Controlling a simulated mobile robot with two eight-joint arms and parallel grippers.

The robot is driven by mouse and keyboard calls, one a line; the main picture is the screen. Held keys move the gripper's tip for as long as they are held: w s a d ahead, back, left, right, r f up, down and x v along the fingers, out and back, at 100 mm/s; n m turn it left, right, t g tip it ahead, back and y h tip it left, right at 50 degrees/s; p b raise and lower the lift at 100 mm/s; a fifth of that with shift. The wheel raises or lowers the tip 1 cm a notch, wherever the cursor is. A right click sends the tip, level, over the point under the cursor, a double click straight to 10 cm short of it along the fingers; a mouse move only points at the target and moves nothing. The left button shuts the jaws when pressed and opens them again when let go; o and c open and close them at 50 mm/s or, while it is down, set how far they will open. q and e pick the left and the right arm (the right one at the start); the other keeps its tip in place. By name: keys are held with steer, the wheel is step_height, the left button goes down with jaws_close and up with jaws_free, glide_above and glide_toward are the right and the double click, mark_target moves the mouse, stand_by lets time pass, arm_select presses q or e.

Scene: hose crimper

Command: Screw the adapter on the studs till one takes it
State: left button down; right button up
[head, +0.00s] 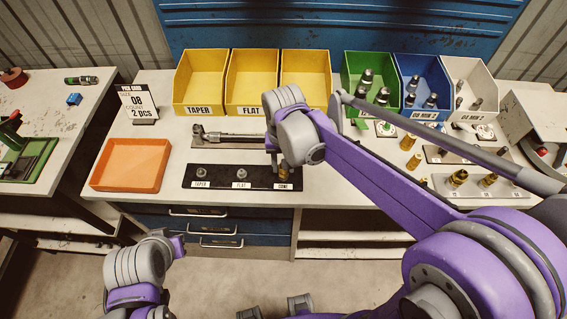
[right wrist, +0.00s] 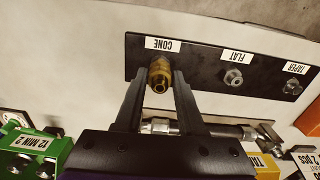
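A black stud board (head: 220,184) lies on the bench with studs labelled TAPER, FLAT and CONE. The TAPER stud (head: 202,172) and FLAT stud (head: 241,173) are bare; both also show in the right wrist view, the FLAT stud (right wrist: 233,77) nearer. The brass adapter (right wrist: 160,76) is at the CONE position, hiding that stud; how far it sits on the stud cannot be told. My right gripper (right wrist: 161,73) has a finger on each side of the adapter and appears shut on it. My left arm shows at lower left, but its fingers do not.
A hose with a metal fitting (head: 228,136) lies on a plate behind the board. An orange tray (head: 130,178) is at left, beneath a card reading size 08, 2 pcs (head: 139,103). Yellow, green (head: 350,72), blue and white bins line the back. Brass fittings (head: 458,177) stand at right.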

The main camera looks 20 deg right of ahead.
steer(key=o, duration=0.4)
step_height(320, 180, up, 11)
steer(key=shift+f+p, duration=0.1)
steer(key=shift+p, duration=0.25)
steer(key=s+d+f+n+t, duration=0.1)
steer(key=s+d+f+t, duration=0.1)
steer(key=s+f, duration=0.1)
steer(key=s+d+f+t, duration=0.2)
steer(key=s+f, duration=0.1)
steer(key=s, duration=0.2)
steer(key=s+d+f+n+t, duration=0.1)
steer(key=s+d+f, duration=0.1)
steer(key=s+f, duration=0.2)
steer(key=shift+s+d+f+n+t, duration=0.1)
steer(key=shift+s+d+n+t, duration=0.2)
steer(key=shift+s+d+t, duration=0.1)
